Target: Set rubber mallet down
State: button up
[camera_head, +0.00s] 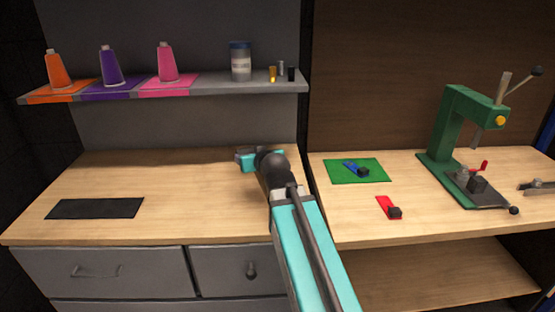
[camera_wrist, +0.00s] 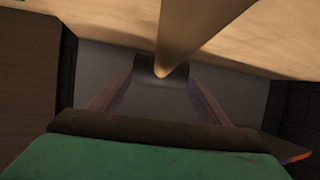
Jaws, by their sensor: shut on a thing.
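My gripper (camera_head: 246,158) is over the back of the left bench, mostly hidden behind my own arm in the head view. In the wrist view my gripper (camera_wrist: 160,84) is shut on the rubber mallet. Its round pale wooden handle (camera_wrist: 190,30) runs from the top edge to the middle of the picture, where it ends. I cannot make out the mallet's head in either view. A flat black mat (camera_head: 95,208) lies bare on the left of the wooden bench top (camera_head: 165,185).
A shelf (camera_head: 215,88) above the bench holds orange, purple and pink thread cones, a jar (camera_head: 240,62) and small items. On the right bench are a green press (camera_head: 455,130), a green mat (camera_head: 345,173) and a red piece (camera_head: 386,205). The left bench's middle is clear.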

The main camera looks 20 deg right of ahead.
jog(key=a+r, duration=0.2)
jog(key=a, duration=0.6)
jog(key=shift+a, duration=0.4)
jog(key=shift+d, duration=0.15)
